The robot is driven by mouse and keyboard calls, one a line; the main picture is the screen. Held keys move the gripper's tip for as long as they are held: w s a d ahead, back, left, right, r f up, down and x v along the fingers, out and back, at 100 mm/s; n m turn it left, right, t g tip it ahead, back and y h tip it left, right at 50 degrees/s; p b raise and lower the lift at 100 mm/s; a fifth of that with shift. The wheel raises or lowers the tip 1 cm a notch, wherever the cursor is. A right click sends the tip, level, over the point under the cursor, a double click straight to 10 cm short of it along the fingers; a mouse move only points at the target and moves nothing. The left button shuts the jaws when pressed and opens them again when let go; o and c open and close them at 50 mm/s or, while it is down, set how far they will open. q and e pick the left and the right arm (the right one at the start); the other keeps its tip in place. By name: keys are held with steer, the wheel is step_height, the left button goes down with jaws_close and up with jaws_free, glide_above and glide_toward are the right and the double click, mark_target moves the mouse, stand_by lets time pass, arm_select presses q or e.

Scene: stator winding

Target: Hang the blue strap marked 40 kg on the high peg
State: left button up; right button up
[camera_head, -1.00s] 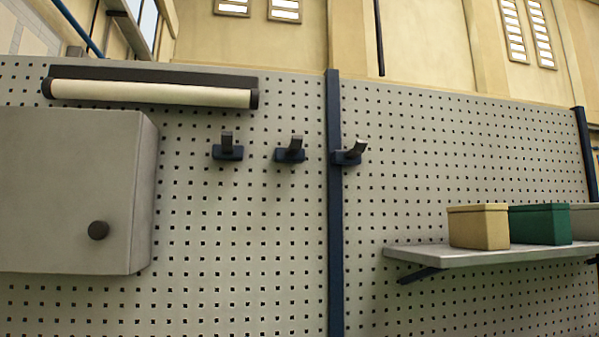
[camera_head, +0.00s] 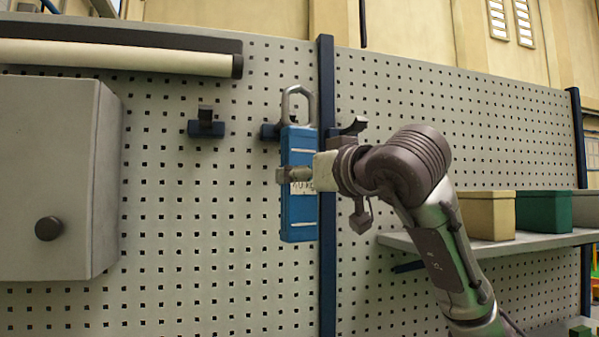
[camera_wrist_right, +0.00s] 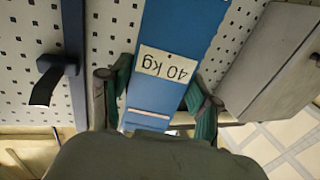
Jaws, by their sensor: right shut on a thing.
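The blue strap (camera_head: 298,215) hangs upright in front of the pegboard, with a grey metal loop (camera_head: 285,104) at its top. Its white label reads 40 kg, upside down, in the right wrist view (camera_wrist_right: 168,64). My right gripper (camera_head: 299,174) is shut on the strap at its middle; its fingers show on both sides in the wrist view (camera_wrist_right: 156,108). Three dark pegs stand in a row: a left peg (camera_head: 206,124), a middle peg (camera_head: 269,132) partly hidden by the strap, and a right peg (camera_head: 350,128). I cannot tell whether the loop touches the middle peg. My left gripper is not in view.
A grey cabinet (camera_head: 60,170) is at the left, under a long lamp (camera_head: 115,57). A dark blue post (camera_head: 327,280) runs just behind the strap. A shelf (camera_head: 400,241) with a tan box (camera_head: 488,216) and a green box (camera_head: 544,211) is at the right.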

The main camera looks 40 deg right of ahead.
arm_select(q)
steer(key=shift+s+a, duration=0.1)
arm_select(e)
steer(key=shift+d+r, duration=0.1)
steer(key=shift+r, duration=0.1)
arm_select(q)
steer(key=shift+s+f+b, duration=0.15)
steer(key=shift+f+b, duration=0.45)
arm_select(e)
steer(key=w+d+f, duration=0.1)
steer(key=w+d, duration=0.2)
steer(key=w, duration=0.3)
steer(key=w+d+f, duration=0.1)
steer(key=w+d, duration=0.3)
steer(key=w, duration=0.3)
steer(key=shift+d+f, duration=0.15)
steer(key=shift+f, duration=0.15)
stand_by(0.6)
stand_by(0.5)
steer(key=o, duration=1.6)
steer(key=shift+c, duration=0.2)
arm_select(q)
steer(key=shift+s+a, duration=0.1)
arm_select(e)
steer(key=shift+f, duration=0.15)
